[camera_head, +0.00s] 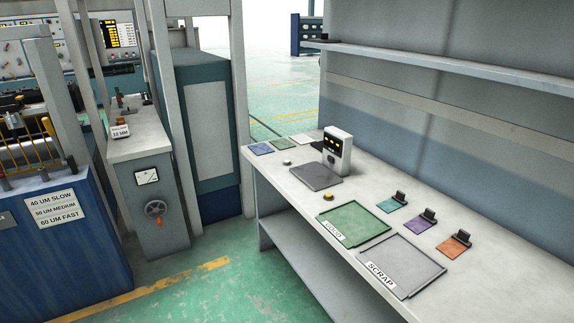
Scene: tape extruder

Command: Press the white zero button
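A small round white button (287,162) sits on the light grey bench (290,180), near its left end. I take it for the zero button; no label on it is readable. To its right a dark grey plate (317,177) lies in front of a white box-shaped device (337,151) with yellow lights on a dark panel. Neither of my grippers is in view.
A green GOOD tray (352,223) and a grey SCRAP tray (402,265) lie on the bench. Coloured samples with dark clips (455,245) lie behind them. A shelf (450,65) hangs above.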

